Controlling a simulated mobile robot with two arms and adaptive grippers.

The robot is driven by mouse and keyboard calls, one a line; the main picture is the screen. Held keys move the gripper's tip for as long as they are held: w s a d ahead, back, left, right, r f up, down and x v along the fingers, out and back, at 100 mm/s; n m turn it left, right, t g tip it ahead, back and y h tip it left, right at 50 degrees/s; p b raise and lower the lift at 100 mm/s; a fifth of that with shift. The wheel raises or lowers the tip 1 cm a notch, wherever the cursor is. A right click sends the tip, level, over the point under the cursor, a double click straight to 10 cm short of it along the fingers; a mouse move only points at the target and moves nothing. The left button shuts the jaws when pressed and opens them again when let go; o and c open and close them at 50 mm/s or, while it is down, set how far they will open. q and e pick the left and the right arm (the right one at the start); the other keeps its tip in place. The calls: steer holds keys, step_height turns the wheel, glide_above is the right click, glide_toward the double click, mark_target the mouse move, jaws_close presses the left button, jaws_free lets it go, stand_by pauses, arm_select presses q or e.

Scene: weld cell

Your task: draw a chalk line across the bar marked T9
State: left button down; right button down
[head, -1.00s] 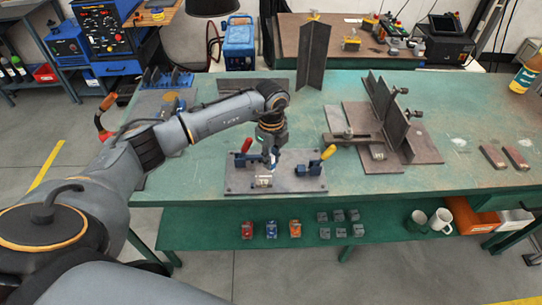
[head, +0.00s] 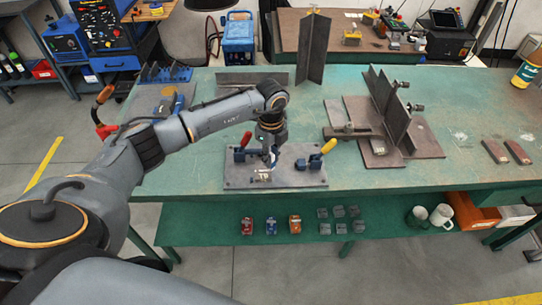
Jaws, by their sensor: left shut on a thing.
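A grey fixture plate (head: 308,180) lies on the green bench, with a toggle clamp at each side. The small bar marked T9 (head: 262,176) sits at its front middle; its label is now partly covered and hard to read. My left gripper (head: 269,164) points down over the plate, right at the bar. It is shut on a small pale piece that looks like chalk, mostly hidden by the fingers. I cannot tell whether the chalk touches the bar. No chalk line can be made out. My right gripper is not in view.
The red-handled clamp (head: 241,151) and yellow-handled clamp (head: 318,160) stand close on either side of my gripper. A welded angle fixture (head: 388,118) is to the right. Two dark reddish blocks (head: 506,151) lie at the far right. The bench between is clear.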

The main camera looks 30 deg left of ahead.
mark_target(260, 171)
arm_select(q)
steer(key=shift+f, duration=0.4)
steer(key=shift+s+a+r, duration=0.1)
steer(key=shift+s+a, duration=0.1)
steer(key=shift+a, duration=0.1)
steer(key=shift+s+a, duration=0.1)
steer(key=shift+a, duration=0.1)
steer(key=shift+s+a, duration=0.15)
steer(key=shift+a, duration=0.05)
stand_by(0.3)
steer(key=shift+s+a+p, duration=0.35)
steer(key=shift+a, duration=0.15)
steer(key=shift+s+a, duration=0.15)
steer(key=shift+a, duration=0.05)
steer(key=shift+s+a+p, duration=0.35)
steer(key=shift+a, duration=0.3)
stand_by(0.3)
